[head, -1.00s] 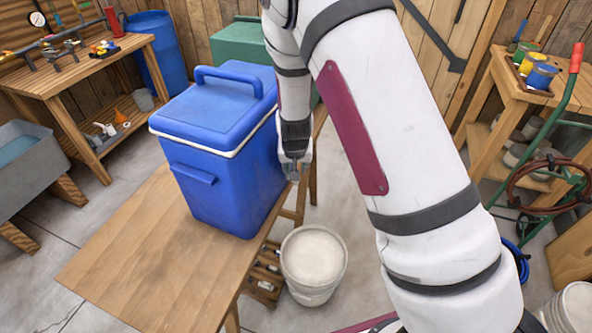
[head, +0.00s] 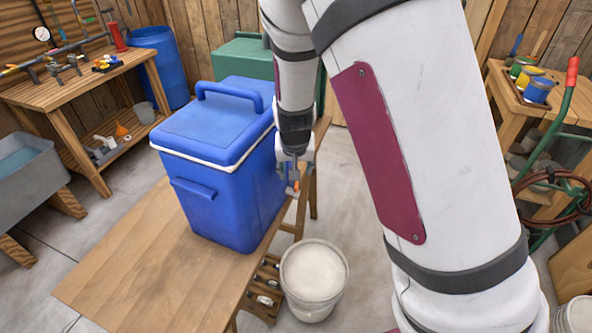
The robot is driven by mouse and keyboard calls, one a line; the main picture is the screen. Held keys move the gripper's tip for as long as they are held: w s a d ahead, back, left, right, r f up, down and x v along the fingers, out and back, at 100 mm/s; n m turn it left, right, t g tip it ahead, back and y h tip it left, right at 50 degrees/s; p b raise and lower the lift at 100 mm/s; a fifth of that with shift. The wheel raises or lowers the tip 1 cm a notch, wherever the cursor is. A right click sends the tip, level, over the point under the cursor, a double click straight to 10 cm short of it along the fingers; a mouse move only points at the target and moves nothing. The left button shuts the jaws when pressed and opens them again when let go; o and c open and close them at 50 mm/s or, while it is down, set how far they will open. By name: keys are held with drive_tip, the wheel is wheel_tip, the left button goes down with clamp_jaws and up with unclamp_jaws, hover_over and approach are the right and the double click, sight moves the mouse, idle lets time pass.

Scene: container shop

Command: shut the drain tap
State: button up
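The blue cooler (head: 225,185) with a blue lid and white rim stands upright on the wooden bench, lid closed. My gripper (head: 289,182) points down close beside the cooler's right side. A small orange part (head: 294,187) shows at the fingertips; it may be the drain tap's handle, but it is too small to be sure. The tap's body, its position and the cooler's right face are mostly hidden by the viewing angle and my gripper. I cannot tell whether the fingers are spread or closed on the orange part.
The wooden bench (head: 150,265) is bare in front of the cooler. A white bucket (head: 314,275) stands on the floor below its right edge. A green box (head: 243,58) is behind the cooler. A hand truck (head: 555,115) stands at the right.

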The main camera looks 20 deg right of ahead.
wheel_tip(320, 180, down, 6)
drive_tip(key=s+n+g+y+b, duration=0.1)
drive_tip(key=n+g, duration=0.1)
drive_tip(key=n, duration=0.3)
drive_tip(key=n+y+b, duration=0.3)
drive_tip(key=n+y, duration=0.2)
drive_tip(key=n, duration=0.8)
approach(296, 183)
drive_tip(key=shift+g, duration=0.4)
drive_tip(key=x, duration=0.8)
drive_tip(key=shift+w+a+f, duration=0.1)
drive_tip(key=shift+w+f, duration=0.15)
drive_tip(key=shift+w, duration=0.1)
drive_tip(key=shift+h, duration=0.3)
drive_tip(key=c, duration=1.2)
